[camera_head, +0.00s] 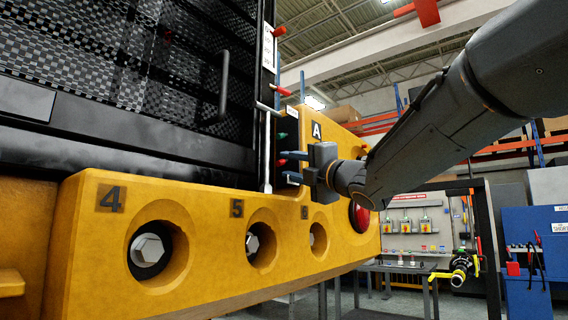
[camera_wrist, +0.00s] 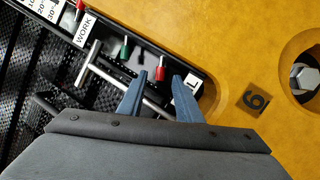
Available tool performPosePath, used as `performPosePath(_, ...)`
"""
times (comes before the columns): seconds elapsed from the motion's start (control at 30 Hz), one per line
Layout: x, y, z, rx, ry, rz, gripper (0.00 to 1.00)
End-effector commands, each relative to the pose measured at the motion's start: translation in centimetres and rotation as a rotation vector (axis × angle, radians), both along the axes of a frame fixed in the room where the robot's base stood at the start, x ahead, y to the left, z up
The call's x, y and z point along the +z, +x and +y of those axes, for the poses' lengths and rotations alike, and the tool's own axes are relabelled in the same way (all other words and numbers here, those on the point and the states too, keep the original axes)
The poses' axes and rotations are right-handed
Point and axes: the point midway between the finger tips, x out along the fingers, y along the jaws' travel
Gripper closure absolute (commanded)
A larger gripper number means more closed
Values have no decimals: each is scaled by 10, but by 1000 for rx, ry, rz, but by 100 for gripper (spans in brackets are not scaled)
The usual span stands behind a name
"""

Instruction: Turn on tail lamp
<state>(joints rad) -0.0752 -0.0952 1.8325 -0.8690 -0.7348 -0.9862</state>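My gripper (camera_head: 284,165) is at the narrow dark switch panel in the yellow body, its two blue fingers apart. In the wrist view my gripper (camera_wrist: 159,77) has a small red-tipped lever (camera_wrist: 160,72) between its fingertips in the picture. Whether a finger touches it I cannot tell. A green-tipped lever (camera_wrist: 125,49) and another red-tipped lever (camera_wrist: 79,10) by a "WORK" label (camera_wrist: 85,31) stand further left. A round red lamp (camera_head: 360,217) is in the yellow body, partly hidden by my arm.
A metal T-handled rod (camera_wrist: 95,59) runs close beside the levers and passes behind the left finger. The yellow body (camera_head: 210,290) has recessed bolts numbered 4, 5 and 6. A black mesh door (camera_head: 110,60) with a handle (camera_head: 224,85) is at left. Workshop benches stand behind.

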Motion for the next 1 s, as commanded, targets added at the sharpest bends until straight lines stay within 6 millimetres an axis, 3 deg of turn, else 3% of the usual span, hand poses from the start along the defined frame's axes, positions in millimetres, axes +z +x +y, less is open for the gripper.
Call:
performPosePath(0.2,7,17,15,2,1,1,68)
performPosePath(0.53,8,21,19,4,1,2,68)
performPosePath(0.57,8,21,19,4,1,2,70)
performPosePath(0.73,8,21,19,4,2,3,99)
performPosePath(1.0,9,20,19,4,9,12,100)
